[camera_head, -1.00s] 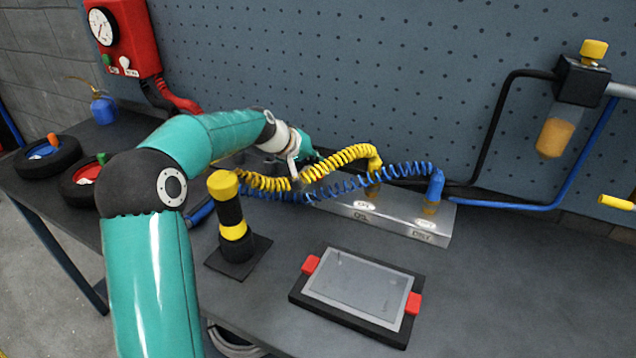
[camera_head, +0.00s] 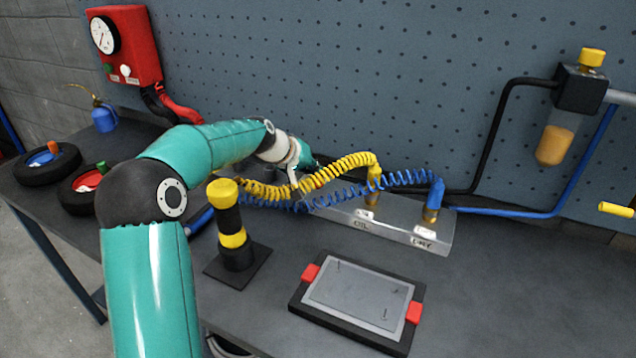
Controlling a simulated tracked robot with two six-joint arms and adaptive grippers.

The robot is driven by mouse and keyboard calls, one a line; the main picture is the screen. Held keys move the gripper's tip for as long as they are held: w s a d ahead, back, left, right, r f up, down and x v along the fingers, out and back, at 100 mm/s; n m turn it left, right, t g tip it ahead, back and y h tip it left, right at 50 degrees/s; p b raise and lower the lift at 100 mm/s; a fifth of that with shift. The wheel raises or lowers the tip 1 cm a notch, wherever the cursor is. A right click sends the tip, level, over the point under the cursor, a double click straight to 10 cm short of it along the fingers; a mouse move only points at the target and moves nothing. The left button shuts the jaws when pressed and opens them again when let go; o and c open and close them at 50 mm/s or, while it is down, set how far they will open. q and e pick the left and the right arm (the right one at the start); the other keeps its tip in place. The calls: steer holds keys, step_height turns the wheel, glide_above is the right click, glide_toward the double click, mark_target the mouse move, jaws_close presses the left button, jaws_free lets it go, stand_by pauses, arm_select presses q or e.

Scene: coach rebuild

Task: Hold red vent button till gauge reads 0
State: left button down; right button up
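A red wall box (camera_head: 146,55) at the upper left carries a round white gauge (camera_head: 102,36). Its needle is too small to read. A green button (camera_head: 107,68) and a white button (camera_head: 125,71) sit below the dial. I cannot make out a red button. My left arm comes in from the lower left and reaches over the bench to the coiled hoses. My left gripper (camera_head: 300,160) is at the far end, by the left end of the metal manifold (camera_head: 385,228), its fingers mostly hidden. My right gripper is not in view.
Yellow (camera_head: 350,162) and blue (camera_head: 400,178) coiled hoses run from the manifold toward my gripper. A yellow-black post (camera_head: 232,230) stands in front. A tray with red handles (camera_head: 415,312) lies front right. Two black rings (camera_head: 48,165) and a blue oil can (camera_head: 104,118) are left.

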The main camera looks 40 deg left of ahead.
mark_target(316, 183)
arm_select(q)
steer(key=shift+f, duration=0.1)
stand_by(0.4)
steer(key=shift+f+b, duration=0.3)
steer(key=shift+b, duration=0.15)
steer(key=shift+f+b, duration=0.55)
stand_by(0.6)
stand_by(3.8)
steer(key=shift+r+p, duration=0.8)
steer(key=shift+r, duration=0.2)
steer(key=shift+r, duration=0.1)
steer(key=shift+r+p, duration=2)
steer(key=shift+r, duration=0.4)
